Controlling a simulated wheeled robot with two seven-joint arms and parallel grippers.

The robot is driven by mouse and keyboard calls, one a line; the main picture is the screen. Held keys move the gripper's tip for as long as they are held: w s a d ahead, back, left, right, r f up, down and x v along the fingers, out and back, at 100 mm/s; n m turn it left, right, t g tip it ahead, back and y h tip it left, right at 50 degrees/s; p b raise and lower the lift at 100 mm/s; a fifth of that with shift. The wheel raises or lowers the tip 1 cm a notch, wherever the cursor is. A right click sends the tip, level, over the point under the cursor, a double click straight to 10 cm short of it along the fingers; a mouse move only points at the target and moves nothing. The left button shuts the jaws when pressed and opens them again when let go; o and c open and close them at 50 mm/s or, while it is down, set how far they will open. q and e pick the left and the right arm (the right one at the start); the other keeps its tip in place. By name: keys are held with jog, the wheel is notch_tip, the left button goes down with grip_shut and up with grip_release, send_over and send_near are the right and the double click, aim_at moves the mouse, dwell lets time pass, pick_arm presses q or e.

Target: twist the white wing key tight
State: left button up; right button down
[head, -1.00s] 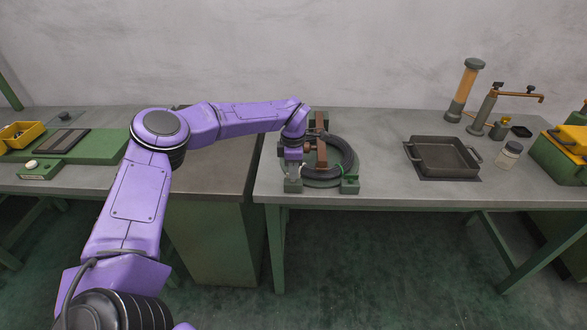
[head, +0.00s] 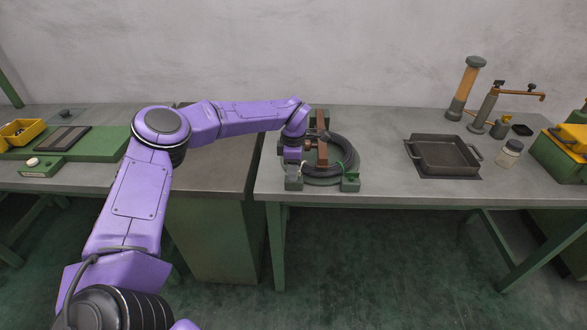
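A round fixture (head: 322,181) with a dark ring (head: 347,150) and a brown upright bar (head: 322,140) stands near the left front of the middle bench. A small white piece, probably the white wing key (head: 303,167), shows at its front left corner block. A green piece (head: 349,176) shows at the front right corner block. My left gripper (head: 300,161) points down over the front left corner, right at the white piece. The wrist hides most of the fingers, so I cannot tell whether they grip it. My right gripper is out of view.
A dark square pan (head: 443,154) sits on the bench to the right, with a jar (head: 509,154) and a brass-armed stand (head: 487,110) beyond. A yellow bin (head: 21,131) stands at far left. The bench between fixture and pan is clear.

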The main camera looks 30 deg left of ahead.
pick_arm(q)
jog(key=shift+w, duration=0.15)
jog(key=shift+r, duration=0.25)
notch_tip(320, 180, up, 10)
jog(key=b, duration=0.2)
